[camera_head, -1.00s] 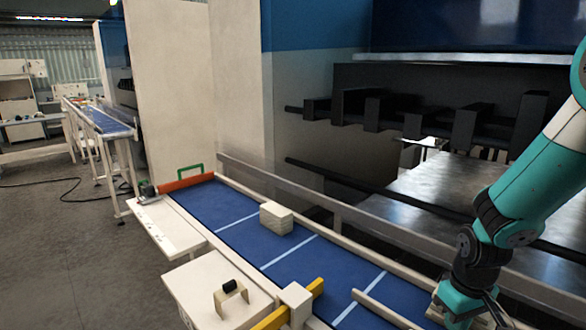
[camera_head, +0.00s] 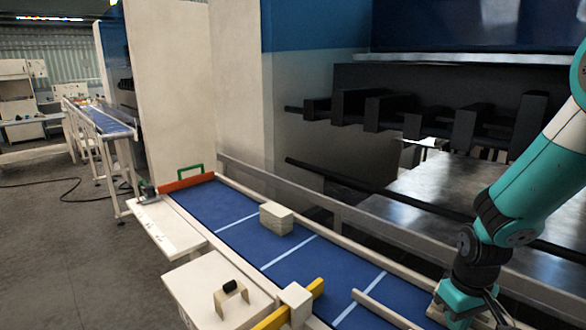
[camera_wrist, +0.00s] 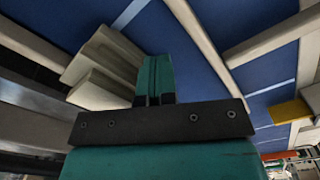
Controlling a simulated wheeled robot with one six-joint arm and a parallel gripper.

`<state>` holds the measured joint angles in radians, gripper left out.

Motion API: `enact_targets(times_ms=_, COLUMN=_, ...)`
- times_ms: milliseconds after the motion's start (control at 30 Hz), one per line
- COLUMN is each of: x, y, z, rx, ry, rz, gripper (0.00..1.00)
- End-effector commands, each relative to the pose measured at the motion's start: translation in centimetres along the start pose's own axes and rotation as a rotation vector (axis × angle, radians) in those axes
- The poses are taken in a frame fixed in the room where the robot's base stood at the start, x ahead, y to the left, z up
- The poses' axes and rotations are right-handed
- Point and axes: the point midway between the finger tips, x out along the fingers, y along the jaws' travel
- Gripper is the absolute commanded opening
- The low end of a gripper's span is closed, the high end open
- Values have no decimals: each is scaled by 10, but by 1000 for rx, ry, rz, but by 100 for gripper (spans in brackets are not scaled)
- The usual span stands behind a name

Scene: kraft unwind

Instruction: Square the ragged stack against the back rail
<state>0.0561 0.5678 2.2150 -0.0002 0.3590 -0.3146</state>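In the wrist view a ragged stack of cream flat pieces (camera_wrist: 103,72) lies to the left of my fingers, its layers offset from each other. My gripper (camera_wrist: 154,78) has its teal fingers together, with nothing seen between them. The fingers are beside the stack; whether they touch it I cannot tell. In the head view my gripper (camera_head: 468,306) is low at the bottom right, partly cut off, and mostly hides the stack. The back rail (camera_head: 345,214) runs along the far side of the blue belt (camera_head: 250,239).
A cream block (camera_head: 277,219) stands on the belt near the back rail. A yellow bar (camera_head: 317,289) with a cream block is at the front edge. An orange bar (camera_head: 187,183) closes the far left end.

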Motion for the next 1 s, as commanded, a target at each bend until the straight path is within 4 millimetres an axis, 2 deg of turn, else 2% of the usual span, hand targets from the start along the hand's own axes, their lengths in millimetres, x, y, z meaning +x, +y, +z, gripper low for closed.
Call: enact_targets(times_ms=1000, x=0, y=14, z=-8, rx=1, ry=0, rz=1, gripper=0)
